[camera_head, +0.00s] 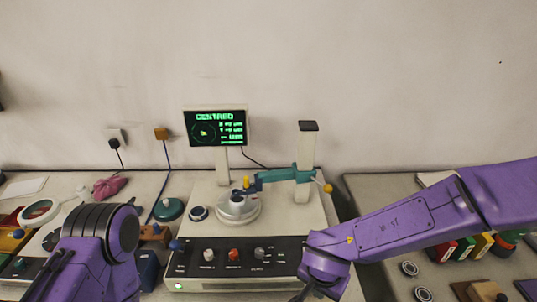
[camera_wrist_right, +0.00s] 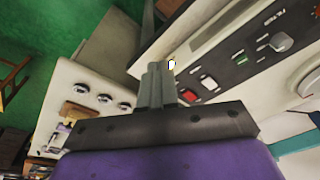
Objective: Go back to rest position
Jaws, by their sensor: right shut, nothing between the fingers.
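My right gripper (camera_wrist_right: 160,84) is shut and empty in the right wrist view, its two grey fingers side by side. In the head view a dark part of my right gripper (camera_head: 312,293) shows at the bottom edge, just in front of the measuring machine's control panel (camera_head: 235,262). My right arm reaches in from the right edge. My left arm shows at the lower left, with its gripper out of view.
The machine's turntable (camera_head: 240,209) sits under a teal probe arm (camera_head: 275,176), and the monitor (camera_head: 215,128) reads CENTRED. Bearing rings (camera_head: 409,269) lie on the right surface below my right arm. Coloured boxes (camera_head: 463,249) stand farther right.

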